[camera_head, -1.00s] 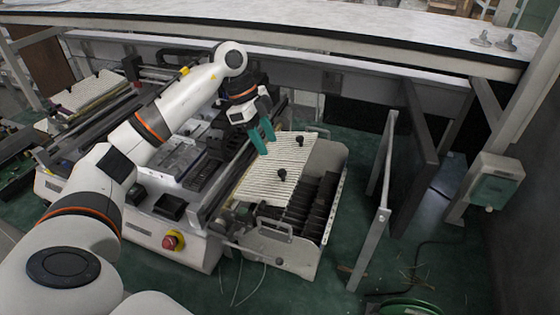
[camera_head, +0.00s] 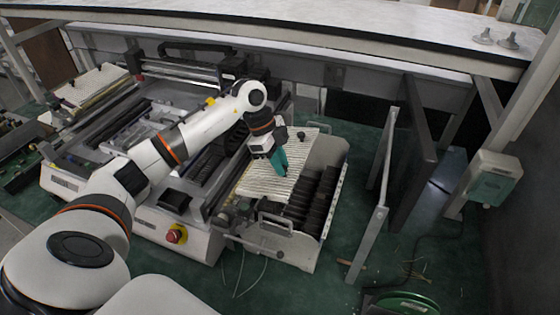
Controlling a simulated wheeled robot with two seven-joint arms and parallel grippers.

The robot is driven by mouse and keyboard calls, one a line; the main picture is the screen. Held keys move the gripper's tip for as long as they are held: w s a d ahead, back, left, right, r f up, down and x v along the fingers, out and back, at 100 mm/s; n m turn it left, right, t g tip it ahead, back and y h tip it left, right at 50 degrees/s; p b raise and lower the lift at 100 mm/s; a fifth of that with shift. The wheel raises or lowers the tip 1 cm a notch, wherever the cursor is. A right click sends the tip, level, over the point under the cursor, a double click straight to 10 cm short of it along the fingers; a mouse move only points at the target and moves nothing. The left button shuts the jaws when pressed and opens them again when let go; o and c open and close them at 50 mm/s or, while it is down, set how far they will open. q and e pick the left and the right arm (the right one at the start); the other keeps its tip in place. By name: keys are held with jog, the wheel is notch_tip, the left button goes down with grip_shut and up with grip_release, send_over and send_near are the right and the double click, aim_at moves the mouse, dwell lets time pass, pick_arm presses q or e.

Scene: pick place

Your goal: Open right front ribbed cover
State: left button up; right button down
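The right ribbed cover (camera_head: 268,185) is a cream ribbed plate with dark knobs. It lies over the left part of a metal box with dark slots (camera_head: 318,195) on the machine's right side. One knob (camera_head: 301,135) shows near its back edge. My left gripper (camera_head: 280,168), with green fingers, reaches down at the middle of the cover, where the front knob is hidden behind the fingers. The fingers look close together, but I cannot tell whether they hold the knob. My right gripper is not in view.
A red stop button (camera_head: 176,235) sits on the machine's front. A metal frame (camera_head: 378,200) stands right of the slotted box. A long white-topped bench (camera_head: 330,32) runs across the back. Another ribbed cover (camera_head: 92,84) lies at the far left.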

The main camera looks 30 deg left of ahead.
pick_arm(q)
grip_shut()
jog(key=shift+a, duration=0.1)
